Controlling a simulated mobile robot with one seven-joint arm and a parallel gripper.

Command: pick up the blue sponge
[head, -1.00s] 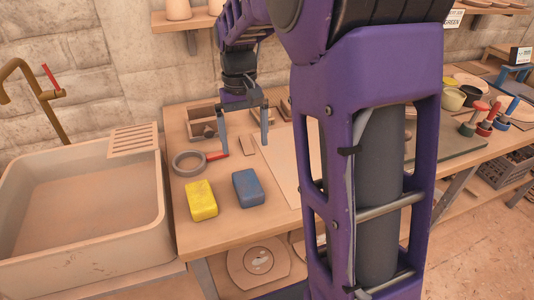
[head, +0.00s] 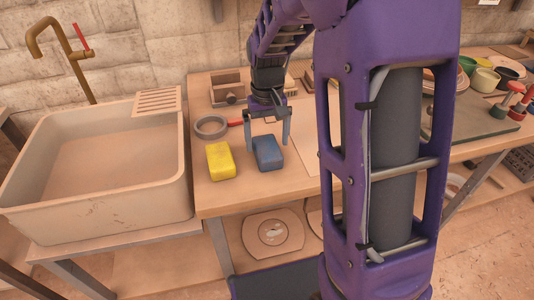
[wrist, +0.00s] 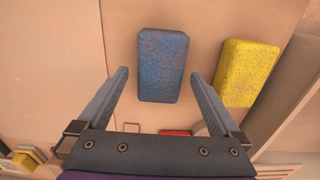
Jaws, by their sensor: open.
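The blue sponge (head: 267,153) lies on the wooden table near its front edge. My gripper (head: 268,147) is open, its two fingers pointing down above the sponge. In the wrist view the blue sponge (wrist: 162,65) shows between and just beyond the open fingertips of my gripper (wrist: 158,73), with nothing held. Whether the fingers are level with the sponge I cannot tell.
A yellow sponge (head: 220,161) lies just left of the blue one, close to the left finger's side. A sink (head: 95,165) stands left of the table.

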